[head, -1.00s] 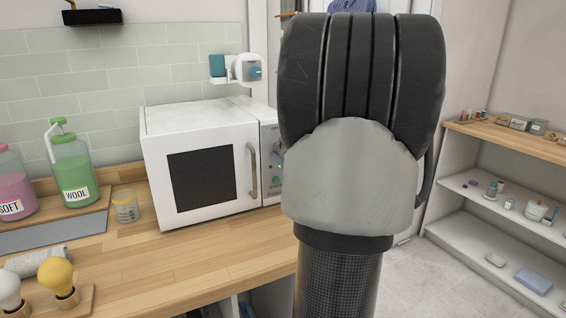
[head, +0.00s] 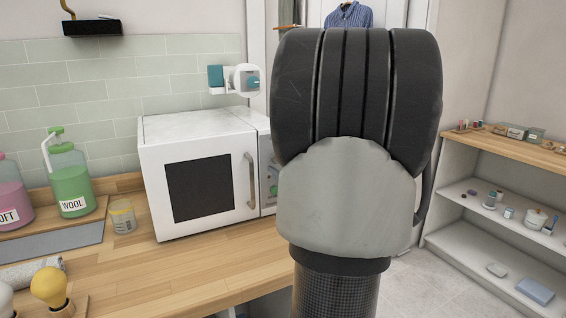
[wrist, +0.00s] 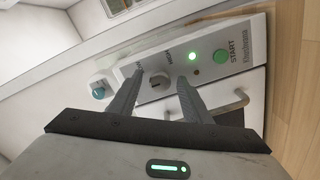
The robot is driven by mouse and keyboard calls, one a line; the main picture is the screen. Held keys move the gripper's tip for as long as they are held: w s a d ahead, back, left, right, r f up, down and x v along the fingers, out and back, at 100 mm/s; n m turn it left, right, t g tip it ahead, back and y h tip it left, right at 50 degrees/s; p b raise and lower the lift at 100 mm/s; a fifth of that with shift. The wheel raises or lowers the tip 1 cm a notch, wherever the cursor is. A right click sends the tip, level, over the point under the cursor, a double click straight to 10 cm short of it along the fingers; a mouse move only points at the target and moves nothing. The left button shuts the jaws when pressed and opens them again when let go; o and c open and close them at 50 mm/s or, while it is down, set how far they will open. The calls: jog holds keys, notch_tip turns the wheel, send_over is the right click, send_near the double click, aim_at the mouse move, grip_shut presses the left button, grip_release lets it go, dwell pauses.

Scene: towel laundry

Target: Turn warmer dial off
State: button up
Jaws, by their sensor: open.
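The white warmer (head: 195,125) stands on the wooden counter with its door closed. In the wrist view its control panel (wrist: 207,78) shows tilted, with the round warmer dial (wrist: 155,86), a lit green light (wrist: 192,56) and a green START button (wrist: 221,57). My gripper (wrist: 161,77) is open, with one finger on each side of the dial in the picture. I cannot tell whether either finger touches it. In the head view my arm hides the gripper and covers part of the panel.
A green WOOL jug (head: 71,180), a pink jug (head: 10,195) and a small glass jar (head: 122,217) stand left of the warmer. A white wall device (head: 245,80) is behind it. A shelf unit (head: 500,215) stands at the right.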

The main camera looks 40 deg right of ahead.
jog(key=p+v, duration=0.1)
jog(key=v, duration=1.6)
jog(key=shift+s, duration=0.2)
jog(key=shift+w, duration=0.1)
